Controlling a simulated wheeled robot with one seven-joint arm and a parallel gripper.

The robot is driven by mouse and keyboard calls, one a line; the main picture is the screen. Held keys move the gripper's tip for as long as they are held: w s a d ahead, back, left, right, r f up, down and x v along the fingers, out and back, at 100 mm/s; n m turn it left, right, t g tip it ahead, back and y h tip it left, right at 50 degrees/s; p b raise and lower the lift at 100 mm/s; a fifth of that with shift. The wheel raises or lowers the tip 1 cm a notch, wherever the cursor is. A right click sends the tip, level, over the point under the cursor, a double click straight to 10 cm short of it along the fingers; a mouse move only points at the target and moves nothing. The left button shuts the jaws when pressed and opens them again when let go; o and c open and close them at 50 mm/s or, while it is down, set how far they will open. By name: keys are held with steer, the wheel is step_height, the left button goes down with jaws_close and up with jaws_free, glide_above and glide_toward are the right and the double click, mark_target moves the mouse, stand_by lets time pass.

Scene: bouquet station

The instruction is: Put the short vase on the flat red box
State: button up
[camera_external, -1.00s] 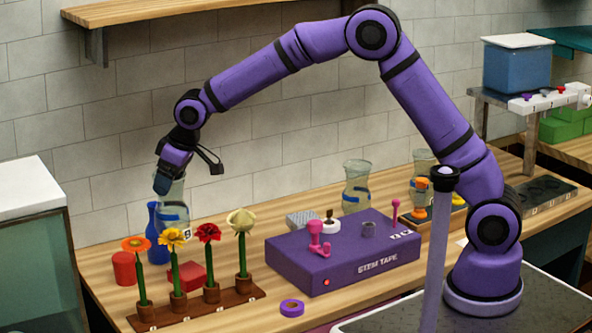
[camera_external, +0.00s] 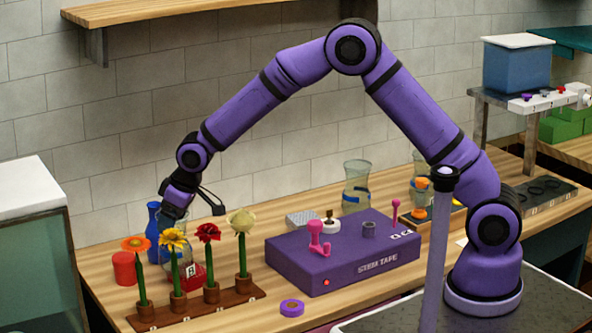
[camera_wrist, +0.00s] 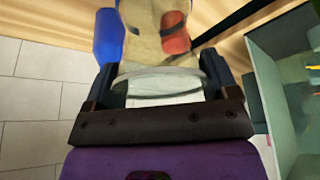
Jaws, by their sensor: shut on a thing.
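My gripper (camera_external: 173,212) is shut on the short vase (camera_external: 181,238), a clear glass vase with a dark band and a small numbered tag. It hangs upright or nearly so behind the flower row, over the flat red box (camera_external: 198,280). The box is partly hidden by flowers and vase, and I cannot tell whether the vase touches it. In the wrist view the vase's rim (camera_wrist: 160,73) lies between the two fingers of my gripper (camera_wrist: 160,88). Something red (camera_wrist: 175,32) shows there by or through the glass.
A blue bottle (camera_external: 153,232) and a red cylinder (camera_external: 124,268) stand close by on the left. Several flowers in a brown rack (camera_external: 227,297) stand in front. A purple stem tape box (camera_external: 345,260) is to the right, with another glass vase (camera_external: 357,187) behind it.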

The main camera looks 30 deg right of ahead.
steer(key=o, duration=1.6)
steer(key=shift+f, duration=0.1)
steer(key=shift+o, duration=0.2)
steer(key=v, duration=1.2)
steer(key=shift+d+r, duration=0.1)
steer(key=shift+r, duration=0.1)
